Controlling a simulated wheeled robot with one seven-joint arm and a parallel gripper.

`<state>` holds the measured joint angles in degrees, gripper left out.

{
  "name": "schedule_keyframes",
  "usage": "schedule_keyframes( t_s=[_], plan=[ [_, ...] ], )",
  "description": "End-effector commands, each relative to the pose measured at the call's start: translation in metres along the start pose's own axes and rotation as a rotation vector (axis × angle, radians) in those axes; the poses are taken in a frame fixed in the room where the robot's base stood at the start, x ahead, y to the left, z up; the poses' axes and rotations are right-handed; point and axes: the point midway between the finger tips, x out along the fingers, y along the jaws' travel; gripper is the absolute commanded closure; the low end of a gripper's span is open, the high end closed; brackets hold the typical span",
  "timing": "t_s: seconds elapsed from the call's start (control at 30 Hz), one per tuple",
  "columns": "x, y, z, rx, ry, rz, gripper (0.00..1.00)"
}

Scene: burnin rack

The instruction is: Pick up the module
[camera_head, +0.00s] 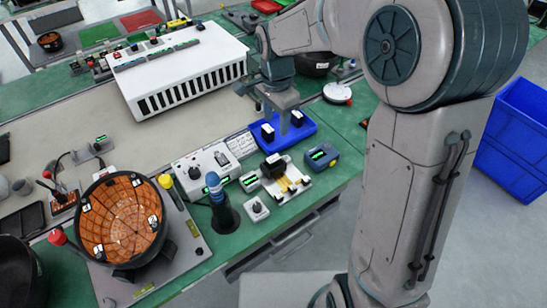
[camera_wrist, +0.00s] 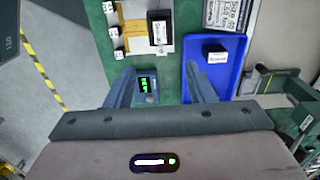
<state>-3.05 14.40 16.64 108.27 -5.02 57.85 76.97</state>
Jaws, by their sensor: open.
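Two small black modules with white labels show on the blue tray in the head view, one at the left (camera_head: 267,132) and one at the right (camera_head: 297,118). The wrist view shows one module (camera_wrist: 215,53) on the blue tray (camera_wrist: 229,82); the other is not visible there. Another black module (camera_wrist: 160,30) sits in the white fixture (camera_head: 296,187) beside the tray. My gripper (camera_head: 283,124) is over the tray, between its two modules in the head view. In the wrist view its fingers (camera_wrist: 161,80) are apart with no module between them.
A blue tester with a green display (camera_head: 321,156) stands beside the fixture. A grey control box (camera_head: 206,168) and a dark post with a blue top (camera_head: 220,205) stand to the left. A large white vented box (camera_head: 180,70) is behind. A blue bin (camera_head: 515,135) is at the right.

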Motion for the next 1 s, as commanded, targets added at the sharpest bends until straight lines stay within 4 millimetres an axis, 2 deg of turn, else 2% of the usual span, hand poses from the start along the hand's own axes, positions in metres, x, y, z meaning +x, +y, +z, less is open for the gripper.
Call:
schedule_keyframes(
  t_s=[0.17, 0.4, 0.77, 1.0],
  plan=[
    [0.024, -0.003, 0.001, 0.017, -0.006, 0.007, 0.51],
    [0.069, -0.002, 0.002, 0.016, -0.006, 0.006, 0.51],
    [0.099, -0.001, 0.001, 0.015, -0.005, 0.006, 0.51],
    [0.131, 0.0, 0.002, 0.015, -0.005, 0.005, 0.51]
  ],
)
